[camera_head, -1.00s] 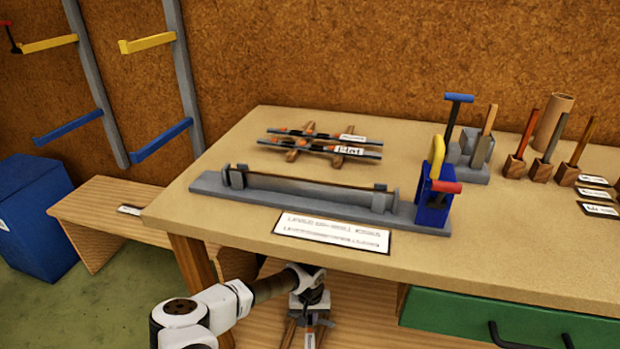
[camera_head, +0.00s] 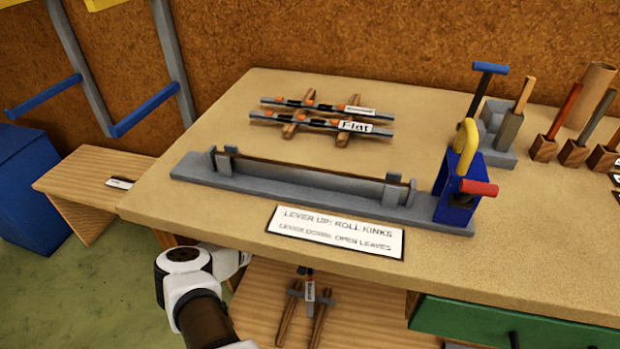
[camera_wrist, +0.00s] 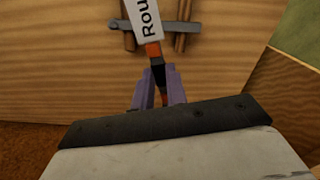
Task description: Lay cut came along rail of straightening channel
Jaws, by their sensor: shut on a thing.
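My gripper (camera_wrist: 159,88) is shut on the dark, orange-banded end of a came (camera_wrist: 153,50). A white label beginning "Rou" is on this piece, and its far part runs out of the wrist view. In the head view a labelled piece (camera_head: 309,290) shows at a wooden cradle below the bench; my gripper is out of that view. The grey straightening channel (camera_head: 290,178) lies along the bench front, with a long dark-edged rail between end posts. A blue lever block (camera_head: 457,195) with a yellow part and a red handle stands at its right end.
Two cames (camera_head: 320,122), one labelled "Flat", lie on wooden cradles behind the channel. A lever sign (camera_head: 335,232) lies in front. Tools in wooden holders (camera_head: 575,145) stand at the right. The bench's front edge is above the lower shelf, and a green drawer (camera_head: 520,325) is at right.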

